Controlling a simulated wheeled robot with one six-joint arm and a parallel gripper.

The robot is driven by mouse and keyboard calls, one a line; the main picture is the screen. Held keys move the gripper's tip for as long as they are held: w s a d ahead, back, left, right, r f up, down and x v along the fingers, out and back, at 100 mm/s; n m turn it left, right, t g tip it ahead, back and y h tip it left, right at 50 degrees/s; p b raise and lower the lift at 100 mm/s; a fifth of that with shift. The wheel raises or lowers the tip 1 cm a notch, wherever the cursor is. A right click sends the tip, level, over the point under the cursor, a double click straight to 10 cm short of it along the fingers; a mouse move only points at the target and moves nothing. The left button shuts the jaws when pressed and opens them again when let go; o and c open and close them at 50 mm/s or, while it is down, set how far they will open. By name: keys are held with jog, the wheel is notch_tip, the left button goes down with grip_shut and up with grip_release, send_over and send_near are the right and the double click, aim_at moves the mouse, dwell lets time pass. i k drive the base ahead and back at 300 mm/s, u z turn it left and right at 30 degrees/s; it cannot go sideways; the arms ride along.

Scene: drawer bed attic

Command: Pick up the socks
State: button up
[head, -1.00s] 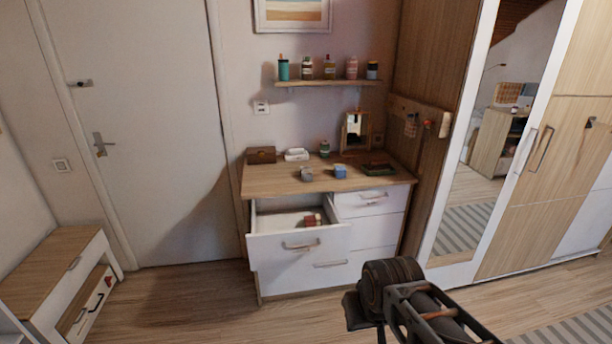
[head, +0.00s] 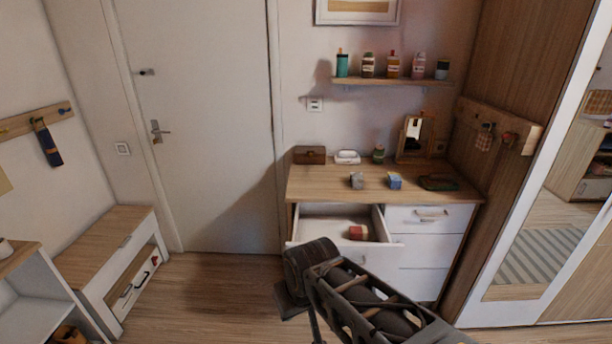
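The white dresser (head: 430,253) with a wooden top stands against the wall, and its upper left drawer (head: 315,222) is pulled open. A small red and beige bundle (head: 357,232) lies in the drawer at the right; it may be rolled socks, but it is too small to tell. A small grey item (head: 356,181) and a small blue item (head: 394,181) sit on the dresser top, also too small to name surely. My dark arm crosses the lower middle of the view and covers part of the drawer front. I cannot make out my gripper's fingers.
The dresser top also holds a brown box (head: 310,154), a white case (head: 347,157), a green bottle (head: 378,154) and a small mirror (head: 413,137). Bottles stand on a wall shelf (head: 390,83). A bench (head: 112,240) stands at left. The floor (head: 215,290) between is clear.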

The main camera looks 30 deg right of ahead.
aim_at(357, 178)
jog(key=u, duration=0.5)
jog(key=i, duration=1.9)
jog(key=z, duration=1.1)
jog(key=i, duration=0.85)
jog(key=z, duration=0.85)
